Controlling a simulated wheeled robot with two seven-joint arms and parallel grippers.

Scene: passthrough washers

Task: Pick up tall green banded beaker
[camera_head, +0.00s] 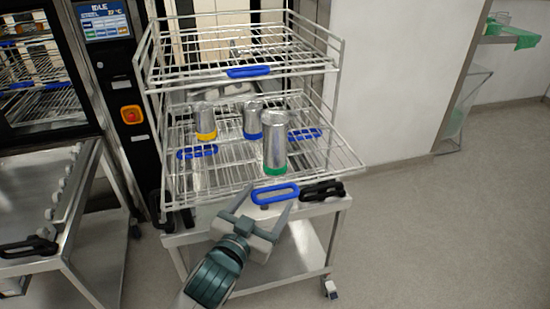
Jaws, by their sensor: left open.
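The tall green banded beaker (275,140) stands upright near the front of the lower wire rack, a silver cylinder with a green band at its base. My left gripper (268,200) is open and empty, just in front of the rack and below the beaker, with its two fingers apart and pointing toward the rack. It appears apart from the beaker. My right gripper is not in view.
A yellow banded beaker (204,121) and a blue banded beaker (252,120) stand behind and to the left on the lower rack (225,183). The upper rack (200,72) overhangs behind. A blue handle (275,194) is on the front edge. Floor at right is clear.

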